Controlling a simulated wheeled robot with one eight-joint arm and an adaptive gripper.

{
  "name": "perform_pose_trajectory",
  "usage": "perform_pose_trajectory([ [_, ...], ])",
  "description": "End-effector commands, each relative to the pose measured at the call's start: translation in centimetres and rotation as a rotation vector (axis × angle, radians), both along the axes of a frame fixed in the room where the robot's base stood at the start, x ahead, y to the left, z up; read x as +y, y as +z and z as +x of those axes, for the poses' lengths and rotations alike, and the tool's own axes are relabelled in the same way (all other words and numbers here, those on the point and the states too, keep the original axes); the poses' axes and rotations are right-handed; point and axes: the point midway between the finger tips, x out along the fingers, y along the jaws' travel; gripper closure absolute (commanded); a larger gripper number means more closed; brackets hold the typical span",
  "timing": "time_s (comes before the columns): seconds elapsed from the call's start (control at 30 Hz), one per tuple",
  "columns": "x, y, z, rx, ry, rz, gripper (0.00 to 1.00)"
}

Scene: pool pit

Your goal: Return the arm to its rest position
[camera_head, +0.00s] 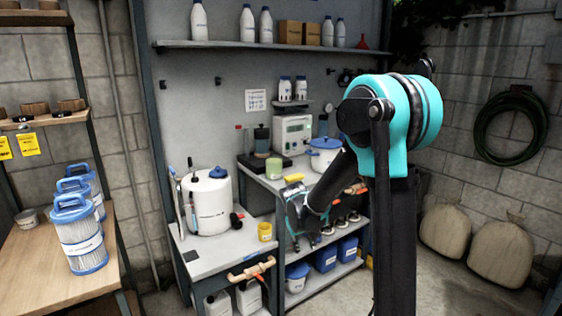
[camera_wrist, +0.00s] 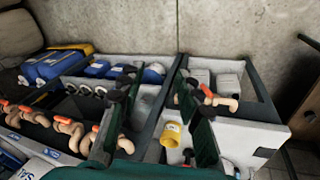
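My arm, black with a teal joint (camera_head: 405,110), reaches down and to the left in front of the workbench in the head view. My gripper (camera_head: 300,238) hangs in front of the bench's shelves, small and partly hard to make out there. In the wrist view, the two dark green fingers of my gripper (camera_wrist: 158,100) stand well apart, and I see nothing held between them. A yellow cup (camera_wrist: 172,134) shows between the fingers, on the bench surface behind them. The same yellow cup (camera_head: 265,231) stands left of my gripper in the head view.
A white drum with a blue lid (camera_head: 208,203) stands on the grey bench. A testing device (camera_head: 292,134) and a white pot (camera_head: 325,153) are behind my gripper. Blue bins (camera_head: 326,257) sit below. Filter cartridges (camera_head: 80,235) stand on the wooden table. Beige sacks (camera_head: 502,252) lean right.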

Motion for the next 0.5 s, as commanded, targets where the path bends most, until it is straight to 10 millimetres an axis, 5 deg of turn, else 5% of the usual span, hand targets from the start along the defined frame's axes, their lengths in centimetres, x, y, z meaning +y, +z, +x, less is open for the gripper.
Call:
perform_pose_trajectory([
  [0.2, -4.9, 1.9, -6.5, -0.032, -0.074, 0.085, 0.66],
  [0.5, -9.1, 2.0, -15.9, -0.09, -0.179, 0.198, 0.66],
])
